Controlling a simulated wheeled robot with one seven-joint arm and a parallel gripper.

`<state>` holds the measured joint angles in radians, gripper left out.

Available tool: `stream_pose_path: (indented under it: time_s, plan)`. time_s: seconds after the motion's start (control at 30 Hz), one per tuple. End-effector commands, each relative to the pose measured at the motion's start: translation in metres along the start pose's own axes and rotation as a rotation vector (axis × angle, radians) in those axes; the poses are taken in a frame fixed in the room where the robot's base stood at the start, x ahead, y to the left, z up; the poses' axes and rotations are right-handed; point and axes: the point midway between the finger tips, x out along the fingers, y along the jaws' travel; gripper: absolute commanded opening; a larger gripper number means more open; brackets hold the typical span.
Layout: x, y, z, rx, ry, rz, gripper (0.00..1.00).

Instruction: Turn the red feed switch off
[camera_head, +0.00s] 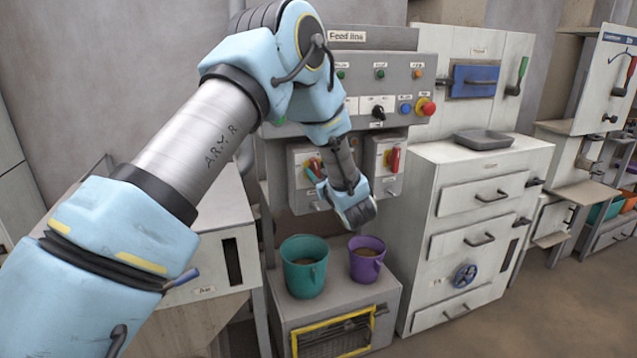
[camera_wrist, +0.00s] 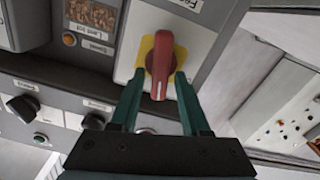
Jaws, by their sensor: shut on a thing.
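The red switch (camera_wrist: 160,70) sits on a yellow plate (camera_wrist: 148,50) on a grey box, under an upside-down label that begins "Feed", in the wrist view. Its handle lies lengthwise, its near end pointing toward my gripper (camera_wrist: 160,76). The two green fingers stand on either side of the handle and are shut on it. In the head view, two red switches show on grey boxes below the panel, a left one (camera_head: 313,167) and a right one (camera_head: 394,160). My arm partly covers that area and hides the fingers there.
The feed line panel (camera_head: 345,65) with buttons and a black knob (camera_head: 378,113) is above the switches. A teal bucket (camera_head: 304,280) and a purple bucket (camera_head: 367,270) stand below my arm. A drawer cabinet (camera_head: 470,185) stands at the right.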

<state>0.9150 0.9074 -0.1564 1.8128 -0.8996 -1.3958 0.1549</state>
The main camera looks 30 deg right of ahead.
Motion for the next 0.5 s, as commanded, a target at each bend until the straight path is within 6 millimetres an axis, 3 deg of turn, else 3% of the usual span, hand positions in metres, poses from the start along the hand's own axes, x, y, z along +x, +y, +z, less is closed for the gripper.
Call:
stream_pose_path:
  time_s: [0.03, 0.5]
  plan:
    - [-0.0003, -0.0030, 0.0088, -0.046, 0.002, 0.000, 0.00]
    - [-0.0003, -0.0090, 0.0114, -0.494, 0.001, 0.000, 0.00]
